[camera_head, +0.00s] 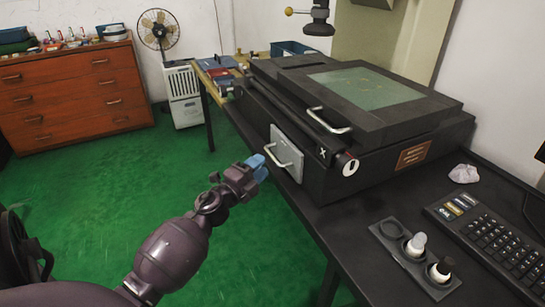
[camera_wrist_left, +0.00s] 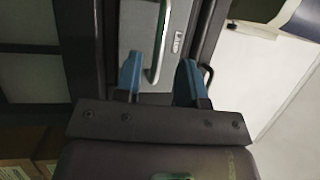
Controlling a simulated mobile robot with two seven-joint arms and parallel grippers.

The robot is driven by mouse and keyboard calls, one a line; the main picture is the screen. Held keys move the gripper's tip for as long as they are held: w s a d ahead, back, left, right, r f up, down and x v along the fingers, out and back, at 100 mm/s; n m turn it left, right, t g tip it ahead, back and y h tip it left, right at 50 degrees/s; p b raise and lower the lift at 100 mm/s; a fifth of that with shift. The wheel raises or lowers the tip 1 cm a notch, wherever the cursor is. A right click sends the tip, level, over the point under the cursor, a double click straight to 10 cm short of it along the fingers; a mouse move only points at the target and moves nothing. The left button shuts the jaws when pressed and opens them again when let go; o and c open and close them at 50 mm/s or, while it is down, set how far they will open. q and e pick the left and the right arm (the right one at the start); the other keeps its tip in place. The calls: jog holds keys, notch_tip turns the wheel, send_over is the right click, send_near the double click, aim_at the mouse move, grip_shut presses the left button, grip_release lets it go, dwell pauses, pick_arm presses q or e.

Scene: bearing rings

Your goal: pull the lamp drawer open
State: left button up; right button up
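The lamp drawer (camera_head: 290,143) looks like the light grey panel in the side of the black machine, with a silver bar handle (camera_head: 279,158). It looks flush with the machine's side. My left gripper (camera_head: 256,167), with blue fingertips, is just left of the handle. In the left wrist view the drawer front (camera_wrist_left: 140,30) fills the upper middle. The open fingers (camera_wrist_left: 160,78) stand on either side of the lower part of the handle (camera_wrist_left: 160,45). I see no contact, and the depth gap is unclear. My right gripper is in neither view.
The black machine (camera_head: 390,140) stands on a dark table (camera_head: 345,225). Another handle (camera_head: 328,121) sits above the drawer. A keyboard (camera_head: 495,235) and a tray with two bulb-like items (camera_head: 385,235) lie at the front right. The green floor (camera_head: 100,190) to the left is open.

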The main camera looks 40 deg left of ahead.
aim_at(272, 154)
pick_arm(q)
jog(key=shift+w+r, duration=0.25)
jog(key=shift+w, duration=1.1)
jog(key=shift+w+r, duration=0.2)
jog(key=shift+w, duration=1.15)
grip_shut()
